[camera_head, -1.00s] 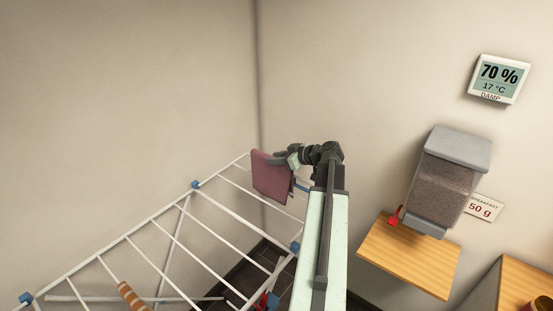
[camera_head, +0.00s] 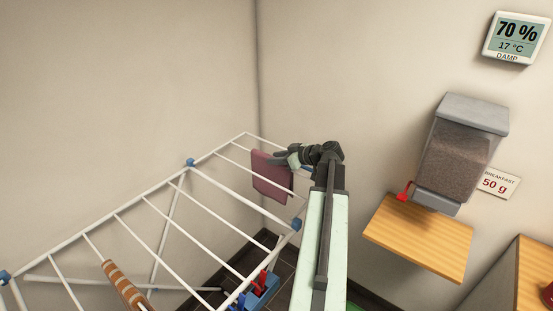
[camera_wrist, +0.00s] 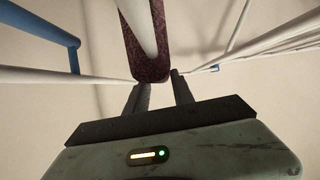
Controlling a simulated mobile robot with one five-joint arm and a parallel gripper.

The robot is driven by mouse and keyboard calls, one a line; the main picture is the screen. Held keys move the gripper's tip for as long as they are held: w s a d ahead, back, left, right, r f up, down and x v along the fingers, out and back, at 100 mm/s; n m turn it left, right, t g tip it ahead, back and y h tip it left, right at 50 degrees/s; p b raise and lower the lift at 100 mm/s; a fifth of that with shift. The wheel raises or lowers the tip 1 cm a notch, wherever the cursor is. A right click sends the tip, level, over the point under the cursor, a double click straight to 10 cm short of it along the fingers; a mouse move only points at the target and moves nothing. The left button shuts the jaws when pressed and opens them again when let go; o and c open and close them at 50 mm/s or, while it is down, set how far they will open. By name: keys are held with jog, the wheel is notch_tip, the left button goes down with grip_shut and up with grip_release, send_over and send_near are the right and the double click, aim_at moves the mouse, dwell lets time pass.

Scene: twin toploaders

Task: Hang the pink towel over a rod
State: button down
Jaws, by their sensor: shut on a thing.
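The pink towel (camera_head: 271,176) hangs at the far right end of the white drying rack (camera_head: 187,164). My gripper (camera_head: 283,158) is shut on its upper edge, just right of the towel. In the wrist view the towel (camera_wrist: 158,68) shows dark pink at the fingertips (camera_wrist: 160,82). A white rod (camera_wrist: 139,22) runs in front of it or within its fold, with pink on both sides. I cannot tell whether the towel rests on the rod. The towel's far side is hidden.
An orange striped cloth (camera_head: 124,286) hangs on the rack's near rods. A blue peg basket (camera_head: 262,290) hangs at its right side. A wooden shelf (camera_head: 420,237) and a grey dispenser (camera_head: 461,150) are on the right wall. Walls meet close behind the rack.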

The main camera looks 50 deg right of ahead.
jog(key=shift+s+a+f, duration=0.1)
jog(key=shift+a+f, duration=0.05)
jog(key=shift+f, duration=0.15)
jog(key=c, duration=1)
grip_release()
jog(key=shift+f, duration=0.1)
jog(key=p+v, duration=0.3)
jog(key=v, duration=0.5)
